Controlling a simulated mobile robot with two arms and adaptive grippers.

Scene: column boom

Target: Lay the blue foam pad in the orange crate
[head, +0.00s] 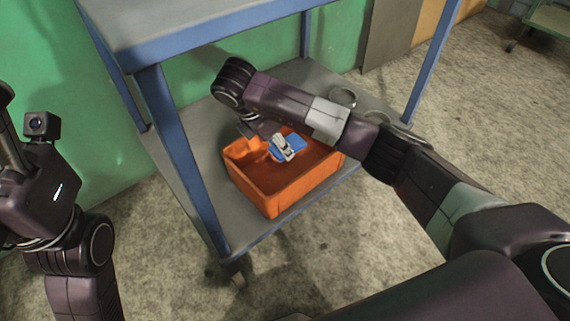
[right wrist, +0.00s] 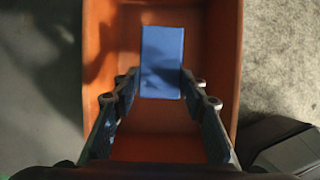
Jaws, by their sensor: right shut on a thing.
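The orange crate (head: 272,198) stands on the lower shelf of the blue-framed cart. My right gripper (head: 285,149) reaches in over it and is shut on the blue foam pad (head: 293,142). In the right wrist view the pad (right wrist: 161,62) sits between the two fingertips (right wrist: 160,86), with its long part pointing away from the gripper. The pad is within the crate's outline in both views. I cannot tell whether it touches the crate floor. The wrist and camera of my left arm show at the left; its fingers do not show.
The cart's upper shelf (head: 215,28) and blue posts (head: 183,160) frame the space above the crate. A round metallic item (head: 343,97) lies on the lower shelf (head: 207,130) behind my right arm. Bare shelf shows left of the crate.

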